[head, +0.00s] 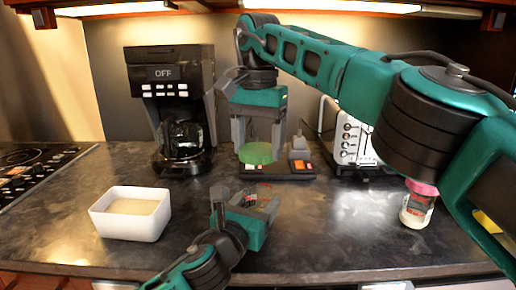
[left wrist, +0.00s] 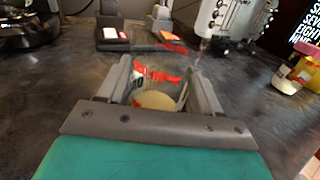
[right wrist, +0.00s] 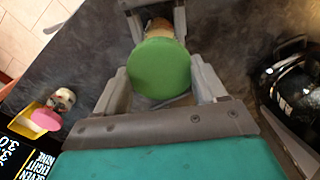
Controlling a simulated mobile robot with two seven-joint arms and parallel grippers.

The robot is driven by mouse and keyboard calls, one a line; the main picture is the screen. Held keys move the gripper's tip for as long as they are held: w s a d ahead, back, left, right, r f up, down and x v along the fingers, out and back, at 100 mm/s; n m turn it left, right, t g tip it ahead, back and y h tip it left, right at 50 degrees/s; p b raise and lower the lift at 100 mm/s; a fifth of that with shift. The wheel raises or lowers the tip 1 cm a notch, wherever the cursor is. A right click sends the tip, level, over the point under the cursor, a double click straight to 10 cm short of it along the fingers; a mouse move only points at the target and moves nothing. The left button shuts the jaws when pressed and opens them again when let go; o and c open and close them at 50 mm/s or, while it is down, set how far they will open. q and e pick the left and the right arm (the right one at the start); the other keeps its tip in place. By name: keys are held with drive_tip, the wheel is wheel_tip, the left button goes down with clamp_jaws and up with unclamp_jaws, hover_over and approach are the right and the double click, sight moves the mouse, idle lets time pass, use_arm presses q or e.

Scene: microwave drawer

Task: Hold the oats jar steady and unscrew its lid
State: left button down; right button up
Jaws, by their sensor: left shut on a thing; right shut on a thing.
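The oats jar (head: 262,196) is a clear jar with red lettering, low over or on the counter in the head view. My left gripper (head: 246,201) is shut around its body. In the left wrist view the jar (left wrist: 158,76) shows pale contents between the fingers. The green lid (head: 258,153) is in my right gripper (head: 260,138), which points down above the jar. A gap shows between lid and jar in the head view. In the right wrist view the lid (right wrist: 160,68) covers most of the jar.
A white container (head: 130,225) with pale contents stands at left. A coffee maker (head: 172,85), a dark tray (head: 300,173) with small items and a white toaster (head: 352,140) stand behind. A pink-lidded jar (head: 417,204) is at right. The front counter is mostly clear.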

use_arm(q)
drive_tip(key=shift+c, duration=0.5)
unclamp_jaws()
drive_tip(key=shift+s, duration=0.1)
